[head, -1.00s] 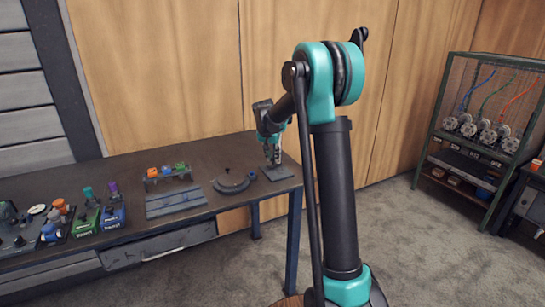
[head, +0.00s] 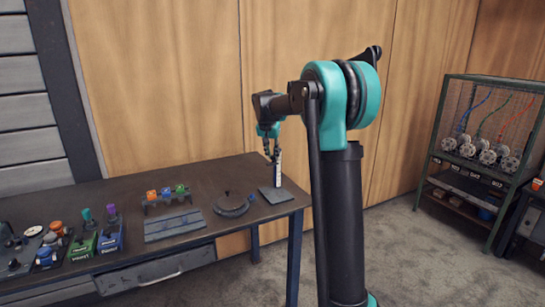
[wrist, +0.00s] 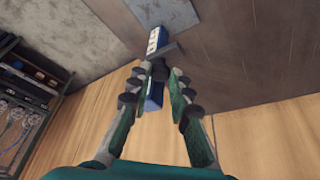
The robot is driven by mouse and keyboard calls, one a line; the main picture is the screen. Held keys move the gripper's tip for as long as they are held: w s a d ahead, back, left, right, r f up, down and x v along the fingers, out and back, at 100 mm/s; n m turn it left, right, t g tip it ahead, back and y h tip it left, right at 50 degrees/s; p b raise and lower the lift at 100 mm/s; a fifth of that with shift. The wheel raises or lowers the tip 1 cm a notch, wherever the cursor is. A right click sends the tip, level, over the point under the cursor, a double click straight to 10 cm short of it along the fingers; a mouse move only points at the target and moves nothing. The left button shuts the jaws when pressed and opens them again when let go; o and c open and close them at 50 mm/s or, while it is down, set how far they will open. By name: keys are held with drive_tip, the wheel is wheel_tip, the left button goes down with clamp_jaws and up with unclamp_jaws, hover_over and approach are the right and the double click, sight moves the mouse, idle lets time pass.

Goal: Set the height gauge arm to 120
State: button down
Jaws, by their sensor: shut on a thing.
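The height gauge (head: 278,176) is an upright post with a white scale, standing on a grey base plate (head: 286,195) at the table's right end. In the wrist view its scale (wrist: 154,40) is white and blue, too small to read. A dark gauge arm (wrist: 170,49) crosses the post. My gripper (head: 271,155) points down beside the upper part of the post. In the wrist view my gripper (wrist: 161,72) is shut on a dark part of the gauge arm between its fingertips, which partly hide it.
On the table (head: 205,180), left of the gauge, are a dark round part (head: 233,205), a flat grey plate (head: 173,225) and a small rack (head: 166,194) with coloured pieces. Several coloured devices stand further left. A wire shelf (head: 480,150) stands apart on the right.

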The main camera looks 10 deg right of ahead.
drive_tip(key=c, duration=1.4)
unclamp_jaws()
drive_tip(key=shift+o, duration=0.2)
drive_tip(key=v, duration=1.2)
drive_tip(key=s+d+f+n+y, duration=0.1)
drive_tip(key=s+d+f+n, duration=0.1)
drive_tip(key=s+f, duration=1.4)
drive_tip(key=s+d+f+n+y, duration=0.1)
drive_tip(key=s+d+f+n, duration=0.2)
drive_tip(key=s+f, duration=1.3)
drive_tip(key=s, duration=0.6)
drive_tip(key=shift+d, duration=0.3)
